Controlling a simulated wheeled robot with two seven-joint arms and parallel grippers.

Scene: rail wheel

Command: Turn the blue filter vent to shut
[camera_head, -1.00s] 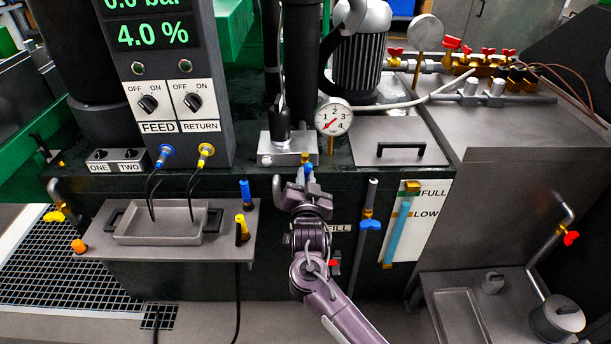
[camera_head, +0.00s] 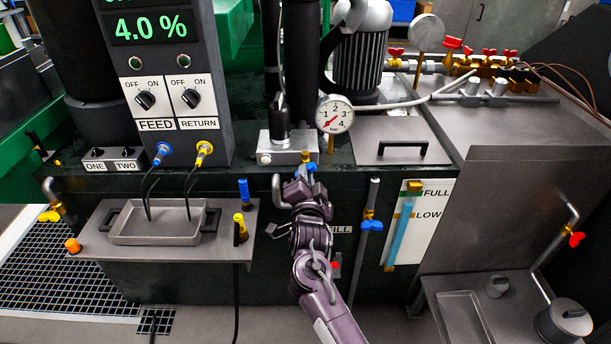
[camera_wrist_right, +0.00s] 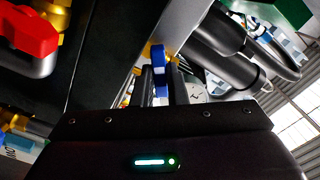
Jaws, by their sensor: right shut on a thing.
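The blue filter vent (camera_head: 311,168) is a small blue handle below the grey filter head (camera_head: 287,147), left of and below the pressure gauge. In the head view its blue part shows crosswise just above my right gripper (camera_head: 303,174), which partly covers it. In the right wrist view the blue handle (camera_wrist_right: 158,62) stands between the two dark fingers (camera_wrist_right: 162,85), and the jaws are shut on it. My left gripper is not in view.
The gauge (camera_head: 335,116) sits close above right of the vent. A blue-handled valve (camera_head: 371,225) and the level board (camera_head: 417,225) are to the right. A shelf with a grey tray (camera_head: 155,237) is to the left.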

